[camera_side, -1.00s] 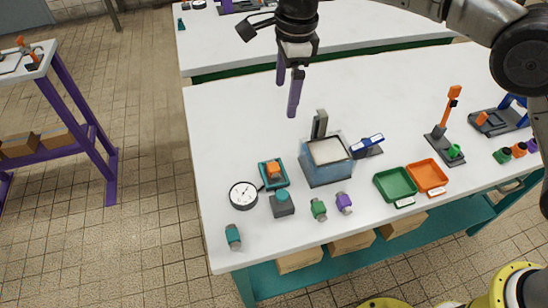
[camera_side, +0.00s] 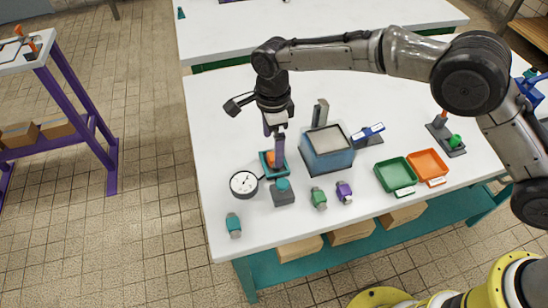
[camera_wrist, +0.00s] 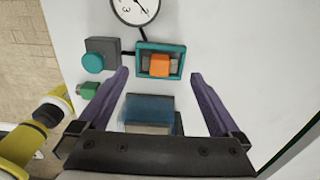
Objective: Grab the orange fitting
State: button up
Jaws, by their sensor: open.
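The orange fitting (camera_side: 271,157) sits in a small teal tray (camera_side: 265,171) on the white table, partly hidden behind my finger in the side view. In the wrist view the orange fitting (camera_wrist: 159,66) lies in the teal tray (camera_wrist: 146,46) with a grey-brown part showing beside it. My gripper (camera_side: 274,150) points down over the tray, its purple fingers apart. In the wrist view the gripper (camera_wrist: 160,75) is open and empty, with the fitting between the lines of its fingertips and slightly beyond them. I cannot tell the exact height left between fingertips and fitting.
A blue box (camera_side: 326,159) stands close to the right of my gripper. A dial gauge (camera_side: 244,184) and a grey block with a teal knob (camera_side: 283,193) are near the tray. Green (camera_side: 397,173) and orange (camera_side: 430,164) trays lie farther right. The table's back left is clear.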

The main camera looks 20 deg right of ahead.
notch_tip(320, 180, down, 4)
jog(key=shift+d+f, duration=0.15)
jog(key=shift+f, duration=0.05)
jog(key=c, duration=1.4)
jog(key=shift+r, duration=0.1)
grip_shut()
